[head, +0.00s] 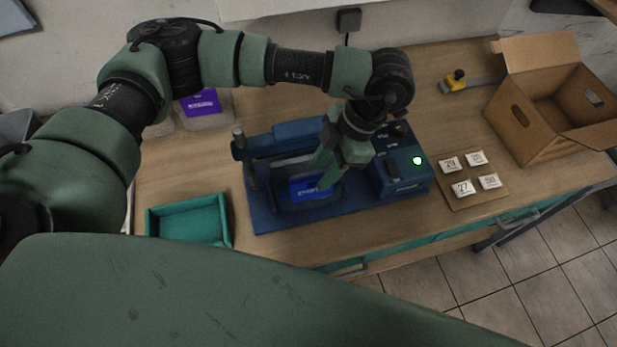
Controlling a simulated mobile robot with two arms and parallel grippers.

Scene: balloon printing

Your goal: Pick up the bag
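A dark, clear-looking bag with a blue-purple label (308,188) lies on the blue machine (275,218) in the middle of the table. My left gripper (322,178) reaches down from above, with its fingertips over the right side of this bag. I cannot tell whether the fingers touch the bag or how far apart they are. Another clear bag or container with a purple label (201,104) is at the back left, partly hidden by my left arm. My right gripper is not in view.
An empty teal tray (190,222) is at the front left of the wooden table. An open cardboard box (528,105) stands at the back right.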

